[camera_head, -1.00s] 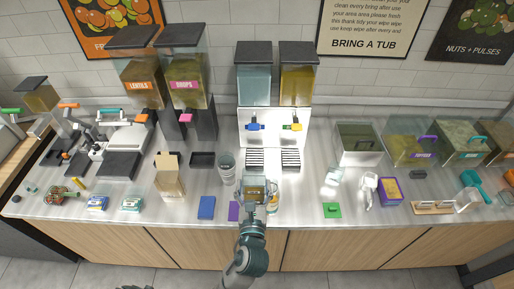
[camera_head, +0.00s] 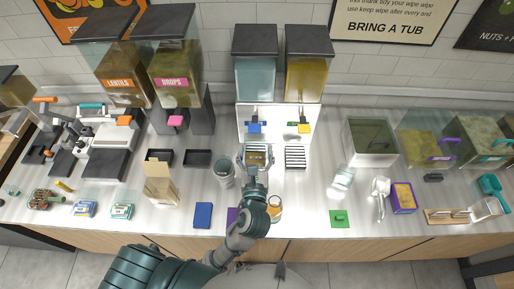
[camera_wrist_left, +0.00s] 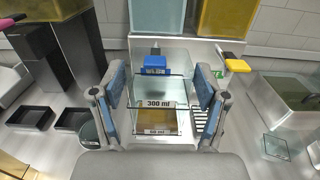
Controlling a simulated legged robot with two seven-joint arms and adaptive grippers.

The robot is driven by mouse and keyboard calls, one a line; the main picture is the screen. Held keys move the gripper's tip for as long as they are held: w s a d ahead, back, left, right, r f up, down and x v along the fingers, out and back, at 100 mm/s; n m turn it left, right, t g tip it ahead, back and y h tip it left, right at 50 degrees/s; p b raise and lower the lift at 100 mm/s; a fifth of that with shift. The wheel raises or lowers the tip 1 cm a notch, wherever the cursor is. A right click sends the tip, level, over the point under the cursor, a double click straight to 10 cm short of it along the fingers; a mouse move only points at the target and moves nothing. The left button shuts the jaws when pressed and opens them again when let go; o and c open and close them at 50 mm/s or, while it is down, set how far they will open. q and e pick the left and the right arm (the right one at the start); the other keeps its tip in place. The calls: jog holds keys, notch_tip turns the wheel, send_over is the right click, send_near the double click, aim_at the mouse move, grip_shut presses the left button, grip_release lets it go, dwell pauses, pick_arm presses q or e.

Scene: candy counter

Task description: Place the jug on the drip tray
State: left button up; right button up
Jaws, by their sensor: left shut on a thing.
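The clear jug (camera_wrist_left: 160,95) carries a "300 ml" label in the left wrist view, and its lower part looks amber-brown. My left gripper (camera_wrist_left: 157,100) is shut on it, with a blue-padded finger on each side. In the head view the jug (camera_head: 257,158) and my left gripper (camera_head: 256,150) are in front of the dispenser, below the blue tap (camera_head: 253,127). The drip tray under that tap is hidden behind the gripper and jug, so I cannot tell whether the jug touches it. A second slatted drip tray (camera_head: 295,158) shows under the yellow tap (camera_head: 304,128). My right gripper is out of view.
A glass cup (camera_head: 224,172) stands just left of my left gripper. A jar with amber contents (camera_head: 274,207) is beside my forearm.

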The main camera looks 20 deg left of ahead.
pick_arm(q)
jog(key=shift+f+b, duration=1.8)
jog(key=shift+f, duration=5.05)
jog(key=f+p+x, duration=0.1)
jog(key=x, duration=1.2)
jog(key=shift+a, duration=0.3)
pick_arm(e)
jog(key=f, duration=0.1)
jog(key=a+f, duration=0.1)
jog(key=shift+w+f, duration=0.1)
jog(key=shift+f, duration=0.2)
pick_arm(q)
jog(key=shift+s+f, duration=0.1)
jog(key=shift+f, duration=0.05)
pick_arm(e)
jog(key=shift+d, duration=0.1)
pick_arm(q)
jog(key=o, duration=1.8)
jog(key=shift+c, duration=0.2)
